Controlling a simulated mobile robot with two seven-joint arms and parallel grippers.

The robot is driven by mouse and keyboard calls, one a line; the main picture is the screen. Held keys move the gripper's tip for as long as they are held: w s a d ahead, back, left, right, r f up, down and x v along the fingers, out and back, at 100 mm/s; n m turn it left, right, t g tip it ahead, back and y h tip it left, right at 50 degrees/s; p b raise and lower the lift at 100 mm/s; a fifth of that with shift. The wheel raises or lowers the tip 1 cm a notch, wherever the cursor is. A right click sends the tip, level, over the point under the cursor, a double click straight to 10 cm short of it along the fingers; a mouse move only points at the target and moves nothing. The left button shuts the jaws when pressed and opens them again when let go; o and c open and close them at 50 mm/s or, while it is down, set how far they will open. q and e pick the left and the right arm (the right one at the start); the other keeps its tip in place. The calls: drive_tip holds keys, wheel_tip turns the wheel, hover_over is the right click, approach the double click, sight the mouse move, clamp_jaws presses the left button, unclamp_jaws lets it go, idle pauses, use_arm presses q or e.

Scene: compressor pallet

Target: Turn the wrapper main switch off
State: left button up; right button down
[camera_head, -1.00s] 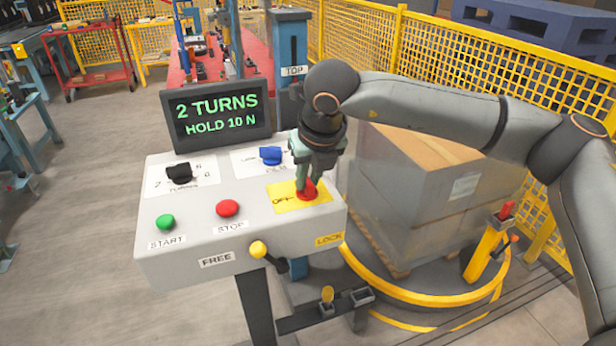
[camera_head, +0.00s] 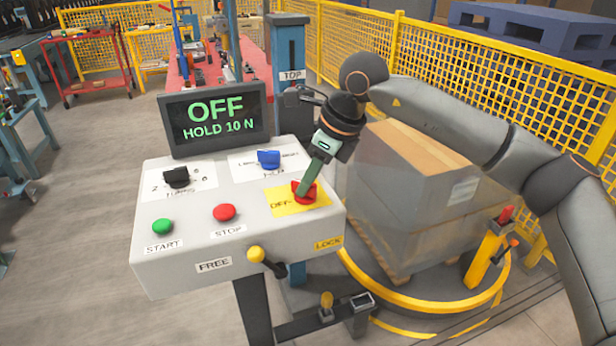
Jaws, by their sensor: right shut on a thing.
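The wrapper main switch (camera_head: 304,196) is a red knob on a yellow plate (camera_head: 281,202) marked OFF, at the right of the grey control panel (camera_head: 190,246). My right gripper (camera_head: 306,188) is shut on the red knob from above, its body tilted to the upper right. The fingers hide part of the knob. The display (camera_head: 215,118) behind the panel reads OFF, HOLD 10 N. My left gripper is not in view.
The panel also bears a black knob (camera_head: 176,177), a blue knob (camera_head: 268,159), a green START button (camera_head: 162,227) and a red STOP button (camera_head: 224,212). A yellow-tipped lever (camera_head: 256,254) sticks out in front. A wrapped carton stack (camera_head: 410,205) stands right, before yellow fencing (camera_head: 455,85).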

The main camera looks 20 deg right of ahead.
drive_tip(key=n+p, duration=0.1)
drive_tip(key=n, duration=0.1)
drive_tip(key=shift+w+r+n+g+y, duration=0.1)
drive_tip(key=shift+r+n+g+y, duration=0.05)
drive_tip(key=shift+n+g+y, duration=0.2)
drive_tip(key=n+g+p, duration=0.1)
drive_tip(key=n+p, duration=0.1)
drive_tip(key=n, duration=0.1)
drive_tip(key=shift+w+y, duration=0.1)
drive_tip(key=shift+y, duration=0.15)
drive_tip(key=shift+n+g+p, duration=0.35)
drive_tip(key=shift+n, duration=0.4)
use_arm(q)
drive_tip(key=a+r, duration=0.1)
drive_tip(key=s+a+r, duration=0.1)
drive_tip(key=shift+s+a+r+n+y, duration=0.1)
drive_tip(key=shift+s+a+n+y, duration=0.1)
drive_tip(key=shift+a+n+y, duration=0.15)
use_arm(e)
drive_tip(key=shift+n, duration=0.6)
use_arm(q)
drive_tip(key=shift+p, duration=0.3)
use_arm(e)
drive_tip(key=shift+g, duration=0.3)
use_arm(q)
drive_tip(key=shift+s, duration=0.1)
use_arm(e)
drive_tip(key=c, duration=0.8)
unclamp_jaws()
drive_tip(key=shift+d, duration=0.1)
